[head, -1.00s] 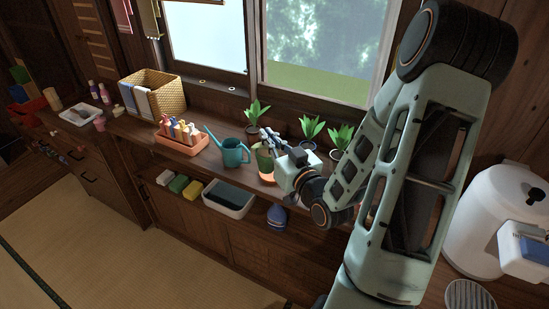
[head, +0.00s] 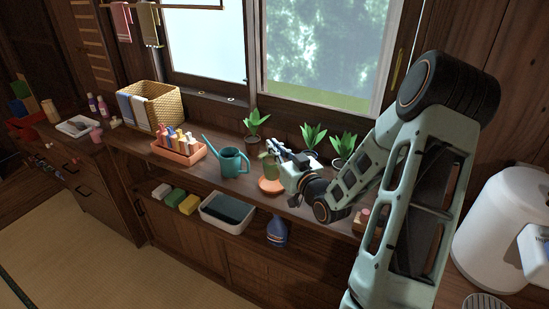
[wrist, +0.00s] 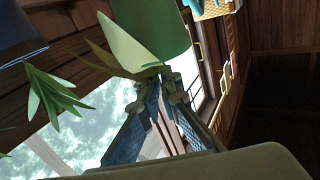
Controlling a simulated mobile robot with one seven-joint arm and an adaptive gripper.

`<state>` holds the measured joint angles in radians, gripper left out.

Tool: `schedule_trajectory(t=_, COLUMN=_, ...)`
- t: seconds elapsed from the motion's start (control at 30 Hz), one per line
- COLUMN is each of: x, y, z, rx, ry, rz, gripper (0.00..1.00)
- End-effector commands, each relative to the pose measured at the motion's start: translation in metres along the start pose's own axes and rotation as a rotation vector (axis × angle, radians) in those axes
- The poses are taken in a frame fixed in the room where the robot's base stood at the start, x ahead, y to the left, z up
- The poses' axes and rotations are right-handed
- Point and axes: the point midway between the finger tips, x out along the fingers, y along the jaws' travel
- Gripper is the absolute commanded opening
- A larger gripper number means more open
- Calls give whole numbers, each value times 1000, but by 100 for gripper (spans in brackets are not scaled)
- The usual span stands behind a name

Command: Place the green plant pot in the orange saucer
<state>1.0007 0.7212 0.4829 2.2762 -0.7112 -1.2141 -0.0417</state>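The green plant pot (head: 268,169) shows just above the orange saucer (head: 271,186) on the wooden counter, left of my gripper. Whether it touches the saucer I cannot tell. My gripper (head: 275,151) reaches in from the right at the pot's top. In the wrist view my gripper's two fingers (wrist: 160,80) close together at the rim of the green pot (wrist: 158,22), beside its pale leaf. They look shut on the rim, though the leaf hides part of the contact. The saucer is not visible in the wrist view.
A teal watering can (head: 232,161) stands close left of the pot. A potted plant (head: 254,125) stands behind, and two more (head: 313,137) (head: 343,146) stand behind my gripper. An orange tray of bottles (head: 180,154) and a woven basket (head: 163,109) are farther left.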

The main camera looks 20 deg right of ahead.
Motion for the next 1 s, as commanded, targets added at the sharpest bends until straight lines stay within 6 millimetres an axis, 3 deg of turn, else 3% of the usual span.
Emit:
schedule_trajectory(t=0.37, x=6, y=6, z=35, rx=2, ry=2, rz=-1, gripper=0)
schedule_trajectory(t=0.83, x=6, y=7, z=43, rx=-1, ry=2, rz=-1, gripper=0)
schedule_trajectory(t=1.0, x=5, y=7, z=41, rx=-1, ry=1, rz=-1, gripper=22)
